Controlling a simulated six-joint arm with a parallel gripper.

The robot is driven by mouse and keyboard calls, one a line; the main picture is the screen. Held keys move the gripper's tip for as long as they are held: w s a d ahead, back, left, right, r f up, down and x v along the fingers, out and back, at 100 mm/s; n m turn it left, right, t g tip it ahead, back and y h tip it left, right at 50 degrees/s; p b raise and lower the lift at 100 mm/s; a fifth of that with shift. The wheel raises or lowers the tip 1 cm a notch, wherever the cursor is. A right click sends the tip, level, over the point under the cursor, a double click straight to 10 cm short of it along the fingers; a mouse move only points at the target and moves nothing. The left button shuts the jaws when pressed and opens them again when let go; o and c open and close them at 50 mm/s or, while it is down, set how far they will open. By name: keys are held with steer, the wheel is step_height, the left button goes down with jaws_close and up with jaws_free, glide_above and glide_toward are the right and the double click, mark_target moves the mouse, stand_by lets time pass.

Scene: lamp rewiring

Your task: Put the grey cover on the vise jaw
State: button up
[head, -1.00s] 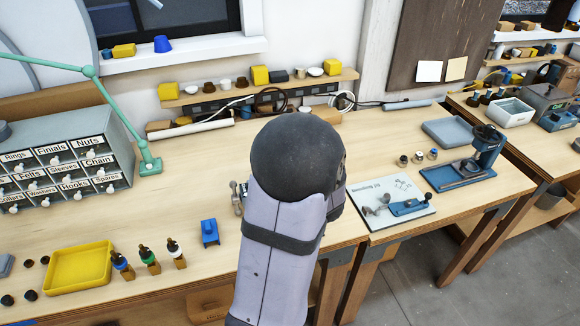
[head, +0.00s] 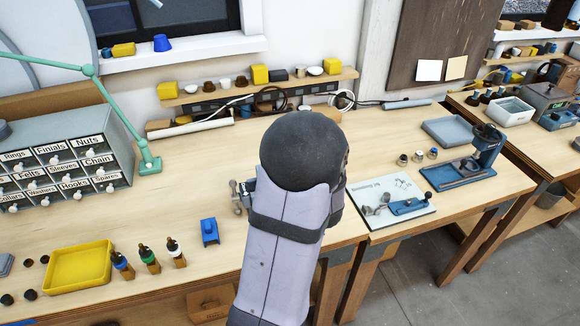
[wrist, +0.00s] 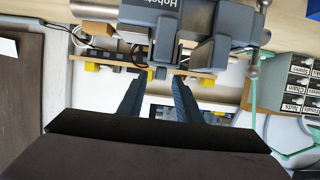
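The blue-grey vise (wrist: 165,22), with lettering on its body, fills the top of the wrist view. In the head view only its handle (head: 236,197) and a sliver of its body show left of my arm. My gripper (wrist: 158,82) is open at the vise; its two dark fingers stand apart, with background showing between them. Whether the fingertips touch the vise I cannot tell. In the head view my arm hides the gripper. A blue block-shaped piece (head: 209,232) stands on the bench left of the vise. I cannot make out a separate grey cover with certainty.
A yellow tray (head: 78,268) and several small bottles (head: 148,260) stand at the front left. A labelled drawer cabinet (head: 70,160) and a green lamp (head: 150,163) stand behind. A white board with parts (head: 390,215) lies right of my arm.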

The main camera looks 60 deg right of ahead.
steer(key=shift+r, duration=0.2)
steer(key=b+v, duration=0.7)
steer(key=v, duration=0.5)
steer(key=shift+f, duration=0.1)
stand_by(0.6)
